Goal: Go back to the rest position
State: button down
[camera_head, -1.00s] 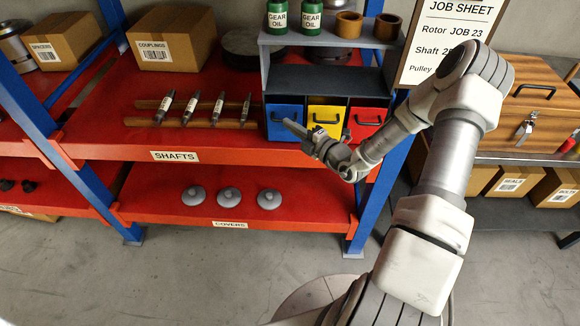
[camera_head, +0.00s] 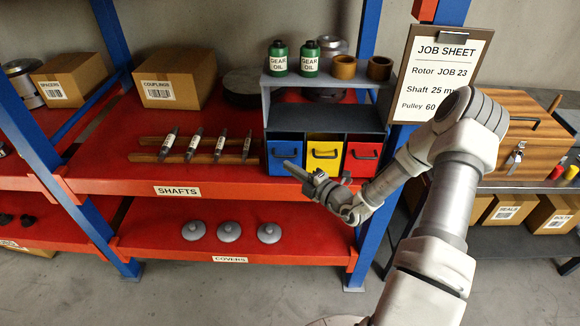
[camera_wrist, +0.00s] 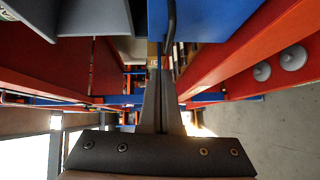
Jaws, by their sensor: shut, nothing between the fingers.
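My gripper (camera_head: 290,166) is in front of the shelf rack, by the blue drawer and just above the edge of the red shelf in the head view. In the wrist view its two fingers (camera_wrist: 160,90) are together with nothing between them. My arm reaches in from the lower right, bent at the elbow. I cannot tell from the pictures how far the fingertips stand from the drawer.
The small cabinet has blue (camera_head: 285,155), yellow (camera_head: 323,155) and red (camera_head: 362,158) drawers, all closed. Shafts (camera_head: 194,145) lie on a wooden rack to the left. Grey covers (camera_head: 229,231) sit on the lower shelf. A wooden box (camera_head: 535,135) stands at the right.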

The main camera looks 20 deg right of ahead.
jog(key=r+b+v, duration=0.1)
jog(key=v, duration=0.9)
jog(key=s+a+r+n+g, duration=0.4)
jog(key=a+n, duration=0.2)
jog(key=n, duration=0.4)
jog(key=s+a+r+n+g, duration=0.4)
jog(key=a+n, duration=0.3)
jog(key=n, duration=0.4)
jog(key=s+a+r+n+g, duration=0.35)
jog(key=a+n+g, duration=0.2)
jog(key=n, duration=0.45)
jog(key=s+d+r+n+t+h, duration=0.4)
jog(key=s+d+r+n+h, duration=0.4)
jog(key=n, duration=1)
notch_tip(320, 180, up, 4)
jog(key=s+d, duration=0.1)
jog(key=s, duration=0.2)
jog(key=shift+d+r, duration=0.1)
jog(key=shift+d, duration=0.05)
